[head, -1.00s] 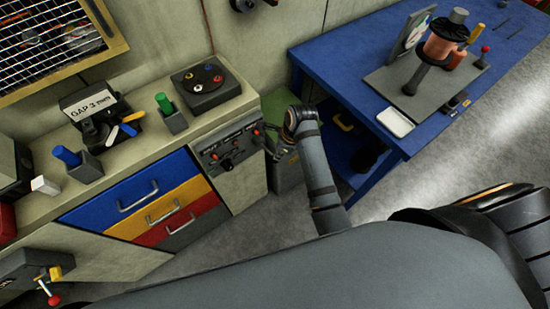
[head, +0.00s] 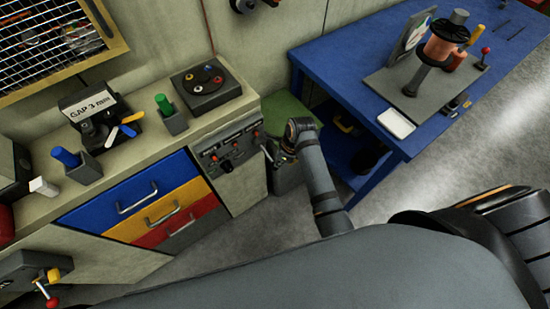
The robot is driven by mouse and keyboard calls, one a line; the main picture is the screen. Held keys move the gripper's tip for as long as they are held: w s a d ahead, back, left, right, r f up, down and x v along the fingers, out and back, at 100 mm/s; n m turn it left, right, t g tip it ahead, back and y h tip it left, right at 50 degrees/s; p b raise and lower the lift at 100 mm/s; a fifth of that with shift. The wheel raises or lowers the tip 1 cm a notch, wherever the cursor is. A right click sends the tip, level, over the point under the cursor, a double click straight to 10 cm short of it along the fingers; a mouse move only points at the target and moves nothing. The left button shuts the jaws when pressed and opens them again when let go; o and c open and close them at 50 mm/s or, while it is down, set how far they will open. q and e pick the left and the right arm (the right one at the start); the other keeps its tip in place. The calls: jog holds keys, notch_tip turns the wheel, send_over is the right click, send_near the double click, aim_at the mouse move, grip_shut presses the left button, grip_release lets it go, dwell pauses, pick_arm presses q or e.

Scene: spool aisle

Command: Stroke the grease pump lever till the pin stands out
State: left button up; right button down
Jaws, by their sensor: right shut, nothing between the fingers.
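My right gripper (head: 271,155) is shut and empty, beside the right end of a grey control panel (head: 230,142) on the bench front. The panel has small red-tipped switches and a dark knob. A grey-green box (head: 287,180) stands on the floor behind and below the gripper. I cannot tell for sure which part is the grease pump lever, or whether the gripper touches it. No pin can be made out. My left gripper is not in view.
The blue table (head: 345,75) at right carries a grey plate with a copper spool (head: 447,38) and a white tray (head: 396,123). Drawers (head: 150,210) fill the bench front. A grey device with a red knob (head: 52,302) is at lower left.

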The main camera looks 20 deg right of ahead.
jog(key=d+p, duration=0.1)
jog(key=s+d+r+p, duration=0.1)
jog(key=p, duration=0.1)
jog(key=shift+s+d, duration=0.2)
jog(key=shift+s, duration=0.1)
jog(key=v, duration=1.2)
dwell(1.0)
